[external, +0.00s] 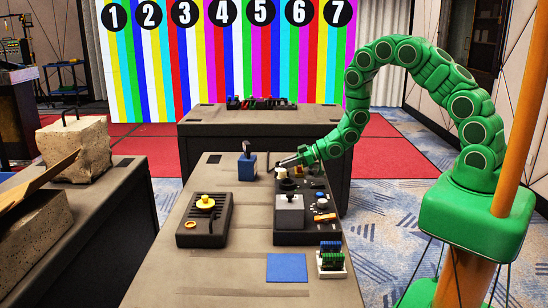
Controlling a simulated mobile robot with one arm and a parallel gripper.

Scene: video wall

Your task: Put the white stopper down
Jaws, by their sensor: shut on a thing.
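My gripper (280,166) is at the end of my green arm, over the back of the right-hand dark panel. It is shut on a small whitish piece, which looks like the white stopper (281,173); its jaws and the piece are small here, so the exact grip is unclear. The stopper is close above a dark round part with a pale top (288,184); I cannot tell whether they touch. The dark panel (293,238) lies on the long table and also bears a grey box (289,213) with a dark knob, small knobs and an orange handle (325,218).
A blue block (247,168) with a dark peg stands left of my gripper. A second dark panel (203,236) with a yellow knob (205,202) lies at left. A blue mat (287,268) and a white tray (332,263) with green and blue pieces are at the front.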

